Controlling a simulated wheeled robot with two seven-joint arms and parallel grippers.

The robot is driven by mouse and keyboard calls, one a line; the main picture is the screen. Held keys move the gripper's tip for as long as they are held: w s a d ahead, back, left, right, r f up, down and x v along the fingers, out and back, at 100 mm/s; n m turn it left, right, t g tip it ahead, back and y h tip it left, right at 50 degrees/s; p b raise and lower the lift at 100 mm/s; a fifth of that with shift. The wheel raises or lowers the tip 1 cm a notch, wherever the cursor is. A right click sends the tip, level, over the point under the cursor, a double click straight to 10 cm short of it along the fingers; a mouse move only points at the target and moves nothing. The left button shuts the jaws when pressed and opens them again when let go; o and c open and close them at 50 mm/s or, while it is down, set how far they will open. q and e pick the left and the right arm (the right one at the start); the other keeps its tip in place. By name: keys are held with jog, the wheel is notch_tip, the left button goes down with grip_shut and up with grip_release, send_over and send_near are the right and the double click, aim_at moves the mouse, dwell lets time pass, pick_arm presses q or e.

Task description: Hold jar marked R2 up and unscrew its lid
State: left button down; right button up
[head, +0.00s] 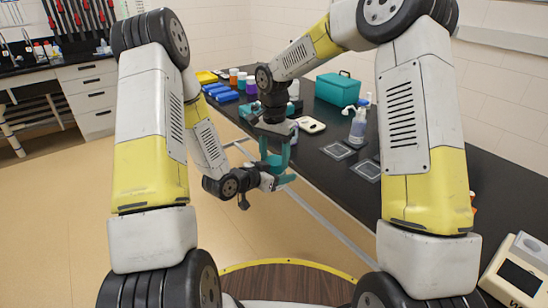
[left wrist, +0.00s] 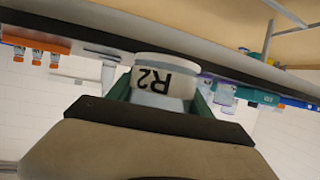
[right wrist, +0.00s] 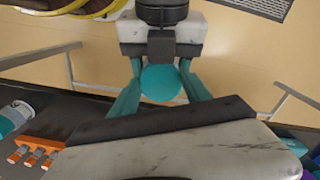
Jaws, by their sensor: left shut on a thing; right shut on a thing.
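The jar marked R2 (left wrist: 165,80) shows in the left wrist view with its white label upside down. My left gripper (left wrist: 170,95) is shut around it, a teal finger on each side. The jar's round teal lid (right wrist: 161,83) shows from above in the right wrist view. My right gripper (right wrist: 160,95) is shut on the lid with teal fingers on both sides. In the head view my right gripper (head: 276,158) points down and meets my left gripper (head: 277,180), which comes in sideways below it. The jar is held in the air before the bench and is mostly hidden there.
The black bench (head: 320,175) runs along the right. It bears a teal box (head: 338,89), a pump bottle (head: 358,127), a white device (head: 310,125) and several coloured bottles. A white instrument (head: 515,270) stands at the near right. The floor (head: 60,215) at left is clear.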

jog(key=shift+w+a+r+n, duration=0.15)
jog(key=shift+w+n, duration=0.05)
jog(key=shift+n, duration=0.9)
jog(key=o, duration=1.3)
jog(key=shift+o, duration=1.2)
jog(key=shift+s, duration=0.1)
